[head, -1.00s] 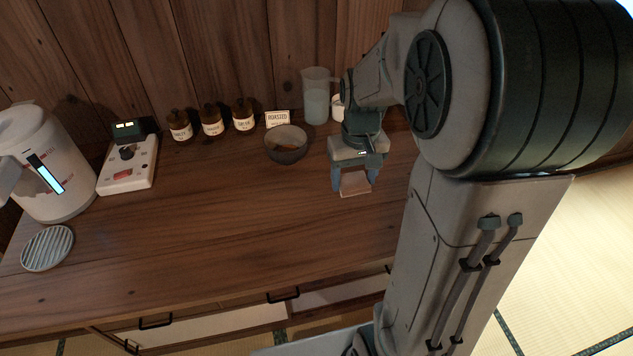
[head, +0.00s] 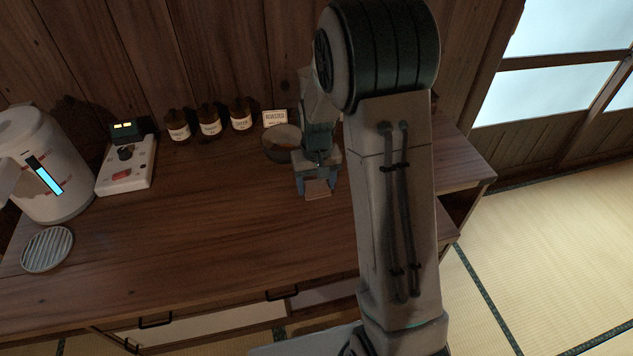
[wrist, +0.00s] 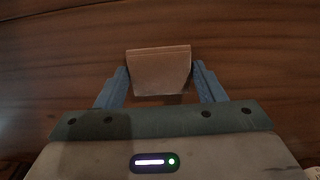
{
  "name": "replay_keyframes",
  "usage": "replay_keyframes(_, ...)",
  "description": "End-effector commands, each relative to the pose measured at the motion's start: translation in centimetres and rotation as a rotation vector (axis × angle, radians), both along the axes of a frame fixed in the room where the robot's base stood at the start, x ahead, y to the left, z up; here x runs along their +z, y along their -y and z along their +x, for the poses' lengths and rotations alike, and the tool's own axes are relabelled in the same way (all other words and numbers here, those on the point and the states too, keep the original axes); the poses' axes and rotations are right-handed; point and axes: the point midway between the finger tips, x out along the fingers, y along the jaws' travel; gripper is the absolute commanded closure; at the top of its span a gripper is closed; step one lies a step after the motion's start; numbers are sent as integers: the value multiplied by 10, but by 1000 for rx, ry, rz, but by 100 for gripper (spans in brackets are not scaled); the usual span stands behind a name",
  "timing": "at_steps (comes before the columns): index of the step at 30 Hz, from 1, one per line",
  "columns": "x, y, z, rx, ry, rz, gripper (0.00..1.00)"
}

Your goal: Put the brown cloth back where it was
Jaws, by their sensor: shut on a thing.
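The brown cloth (head: 318,189) is a small folded square of pinkish-brown fabric. It sits between the blue fingers of my gripper (head: 317,185), over the middle right of the wooden counter. In the wrist view, the cloth (wrist: 158,75) shows flat and folded between the fingertips of my gripper (wrist: 160,70), with bare wood behind it. My gripper is shut on the cloth. I cannot tell whether its lower edge touches the counter.
A dark bowl (head: 281,145) stands just behind my gripper. Brown jars (head: 209,120) and a small sign (head: 274,118) line the back. A white kettle (head: 42,165), a switch box (head: 127,165) and a ribbed coaster (head: 47,249) are at the left. The counter's middle (head: 200,230) is clear.

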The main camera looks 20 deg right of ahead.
Motion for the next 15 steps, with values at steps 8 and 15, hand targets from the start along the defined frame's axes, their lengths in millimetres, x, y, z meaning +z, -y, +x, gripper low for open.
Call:
replay_keyframes(8, -1, 0, 0, 0, 0, 0, 59)
replay_keyframes(15, -4, 0, 0, 0, 0, 0, 16)
